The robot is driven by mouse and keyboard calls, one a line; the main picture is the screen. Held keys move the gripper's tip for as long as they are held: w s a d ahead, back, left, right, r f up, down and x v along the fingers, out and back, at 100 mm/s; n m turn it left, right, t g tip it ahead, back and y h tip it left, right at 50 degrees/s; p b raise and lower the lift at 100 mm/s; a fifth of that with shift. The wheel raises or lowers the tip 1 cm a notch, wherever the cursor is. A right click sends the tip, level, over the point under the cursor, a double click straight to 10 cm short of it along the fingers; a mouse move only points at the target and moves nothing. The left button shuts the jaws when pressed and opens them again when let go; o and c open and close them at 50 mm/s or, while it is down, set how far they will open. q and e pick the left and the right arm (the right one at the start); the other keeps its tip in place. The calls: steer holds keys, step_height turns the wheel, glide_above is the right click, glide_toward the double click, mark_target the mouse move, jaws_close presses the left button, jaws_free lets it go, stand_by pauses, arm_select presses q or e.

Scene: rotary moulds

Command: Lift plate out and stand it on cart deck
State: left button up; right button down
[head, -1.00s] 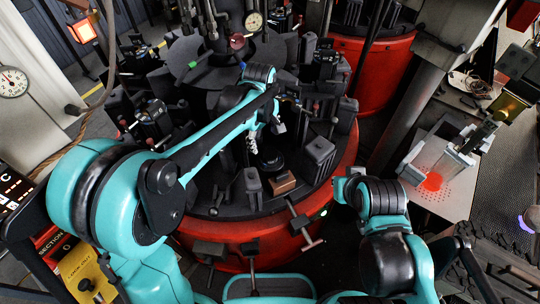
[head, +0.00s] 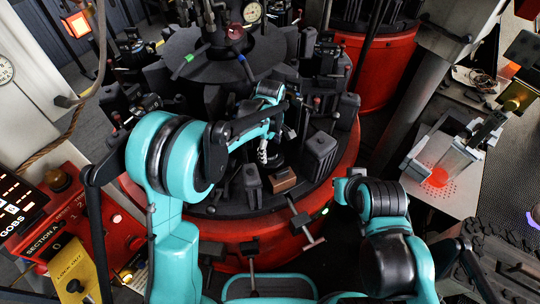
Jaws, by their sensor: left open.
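My left gripper (head: 263,156) points down among the dark mould blocks on the near side of the round red-based machine (head: 340,180). It is open, small in the picture and partly covered by my own wrist. A dark round plate-like piece (head: 277,166) lies just beside and below its fingertips. I cannot tell whether they touch. My right arm is folded at the lower right, and its gripper does not show. I cannot make out the cart deck for sure; a dark ribbed surface (head: 503,243) lies at the lower right.
Upright mould blocks (head: 319,152) and a brown block (head: 283,180) crowd the near rim. A T-shaped handle (head: 308,232) sticks out in front. A perforated plate with a red glow (head: 440,178) stands at the right. A control panel (head: 55,225) is at the lower left.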

mark_target(270, 150)
arm_select(q)
steer(key=c, duration=1.5)
step_height(270, 150, up, 10)
steer(key=p, duration=0.3)
steer(key=shift+c, duration=0.2)
